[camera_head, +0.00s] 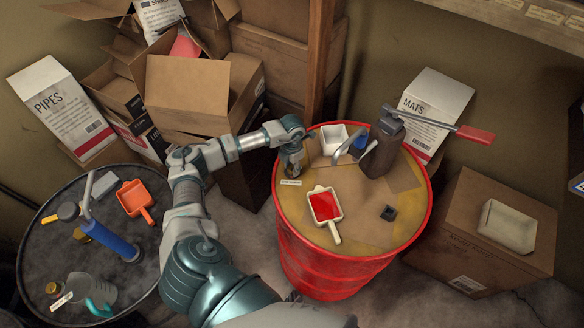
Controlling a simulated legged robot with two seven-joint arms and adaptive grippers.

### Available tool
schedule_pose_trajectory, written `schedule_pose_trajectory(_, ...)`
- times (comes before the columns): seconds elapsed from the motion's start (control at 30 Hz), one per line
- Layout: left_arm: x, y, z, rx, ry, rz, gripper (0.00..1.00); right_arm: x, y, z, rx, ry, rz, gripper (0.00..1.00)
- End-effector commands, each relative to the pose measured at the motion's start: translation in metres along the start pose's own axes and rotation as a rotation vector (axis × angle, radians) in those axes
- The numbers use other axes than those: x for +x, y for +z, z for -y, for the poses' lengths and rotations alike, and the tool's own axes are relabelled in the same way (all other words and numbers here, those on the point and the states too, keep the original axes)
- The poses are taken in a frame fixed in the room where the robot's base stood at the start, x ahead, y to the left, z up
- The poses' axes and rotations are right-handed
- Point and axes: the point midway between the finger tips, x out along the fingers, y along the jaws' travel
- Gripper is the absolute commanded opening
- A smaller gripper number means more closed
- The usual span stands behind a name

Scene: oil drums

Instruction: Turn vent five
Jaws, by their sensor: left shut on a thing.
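A red oil drum (345,268) stands right of centre with a yellowish, stained top. My left arm reaches over from the lower middle, and my left gripper (290,166) points down at the left rim of the drum top. It is shut on a small vent there, which the fingers mostly hide. A small pale label (291,183) lies just below the fingertips; its writing is too small to read. How far the vent is turned cannot be told. My right gripper is not in view.
On the drum top are a white scoop with red liquid (325,208), a small dark cap (388,212), a white container (334,136) and a brown pump (383,150) with a red-handled lever. A dark drum (55,250) with tools stands left; boxes stand behind and right.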

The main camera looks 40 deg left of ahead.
Motion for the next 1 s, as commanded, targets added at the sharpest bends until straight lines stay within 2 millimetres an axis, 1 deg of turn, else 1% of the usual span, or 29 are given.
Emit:
schedule_pose_trajectory(0.03,-0.004,0.004,-0.003,0.002,0.005,0.014,0.02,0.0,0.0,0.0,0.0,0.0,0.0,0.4)
schedule_pose_trajectory(0.43,-0.004,0.004,-0.003,0.008,0.005,0.015,0.02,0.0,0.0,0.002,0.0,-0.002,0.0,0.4)
schedule_pose_trajectory(0.47,-0.004,0.004,-0.003,0.008,0.005,0.015,0.4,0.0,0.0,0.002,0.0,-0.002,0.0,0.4)
schedule_pose_trajectory(0.5,-0.004,0.004,-0.002,0.007,0.005,0.015,0.49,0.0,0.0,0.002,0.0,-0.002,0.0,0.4)
schedule_pose_trajectory(0.53,-0.004,0.004,-0.002,0.008,0.004,0.014,0.57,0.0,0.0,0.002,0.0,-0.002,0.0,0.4)
schedule_pose_trajectory(0.57,-0.004,0.003,-0.002,0.008,0.004,0.013,0.62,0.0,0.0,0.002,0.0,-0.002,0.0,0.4)
schedule_pose_trajectory(0.87,-0.003,0.001,0.0,0.009,0.002,0.007,0.62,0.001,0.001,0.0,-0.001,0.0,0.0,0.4)
schedule_pose_trajectory(0.97,-0.01,0.002,0.0,0.009,0.003,0.008,0.62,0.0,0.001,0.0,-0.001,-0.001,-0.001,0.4)
schedule_pose_trajectory(1.0,-0.016,0.002,0.0,0.009,0.003,0.009,0.62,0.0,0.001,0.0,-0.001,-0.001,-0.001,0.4)
